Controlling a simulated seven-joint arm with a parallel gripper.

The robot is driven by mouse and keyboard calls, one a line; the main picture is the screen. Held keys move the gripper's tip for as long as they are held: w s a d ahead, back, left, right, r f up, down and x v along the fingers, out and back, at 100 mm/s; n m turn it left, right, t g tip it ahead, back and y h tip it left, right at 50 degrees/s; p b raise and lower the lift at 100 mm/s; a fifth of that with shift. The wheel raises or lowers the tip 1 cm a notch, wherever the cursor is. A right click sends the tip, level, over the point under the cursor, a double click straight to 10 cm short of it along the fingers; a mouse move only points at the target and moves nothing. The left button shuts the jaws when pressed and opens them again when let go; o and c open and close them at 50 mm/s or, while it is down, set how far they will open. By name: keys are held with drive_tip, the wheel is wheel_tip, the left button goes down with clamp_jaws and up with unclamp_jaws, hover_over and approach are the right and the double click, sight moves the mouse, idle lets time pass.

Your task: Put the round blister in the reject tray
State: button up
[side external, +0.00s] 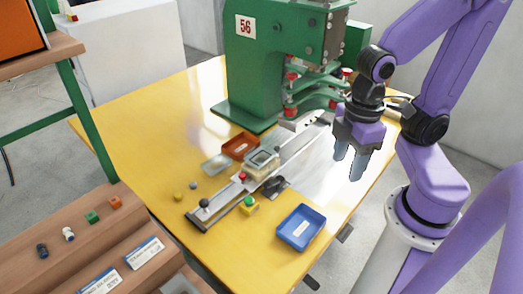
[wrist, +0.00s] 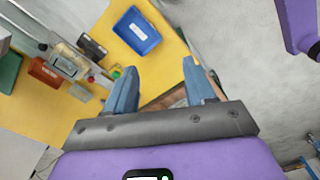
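My gripper (side external: 348,168) hangs above the table's right edge with its fingers apart. In the wrist view my gripper (wrist: 160,66) is open, with nothing between the fingers. A pale, translucent blister-like piece (side external: 217,163) lies on the table left of the press slide; its exact shape is hard to tell. Another clear piece sits in the square fixture (side external: 262,160) on the slide. A blue tray (side external: 300,228) stands at the front right and looks empty but for a white label. An orange-red tray (side external: 240,146) stands behind the fixture. I cannot read which is the reject tray.
A green press (side external: 285,60) stands at the back of the yellow table (side external: 160,120). A metal slide (side external: 220,207) runs out from it. A green button box (side external: 249,206) sits beside the slide. Wooden steps (side external: 70,245) with small parts are at the lower left.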

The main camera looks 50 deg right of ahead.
drive_tip(key=o, duration=0.3)
drive_tip(key=w+m, duration=0.2)
drive_tip(key=w+a+f+m, duration=0.1)
drive_tip(key=w+m, duration=0.1)
drive_tip(key=w, duration=0.1)
drive_tip(key=w+a+m, duration=0.1)
drive_tip(key=w+m, duration=0.2)
drive_tip(key=shift+w+a+f, duration=0.1)
drive_tip(key=shift+a+f, duration=0.1)
drive_tip(key=shift+f, duration=0.05)
drive_tip(key=m, duration=2.3)
approach(261, 151)
drive_tip(key=s+a, duration=0.2)
drive_tip(key=a, duration=0.1)
drive_tip(key=shift+f, duration=3.55)
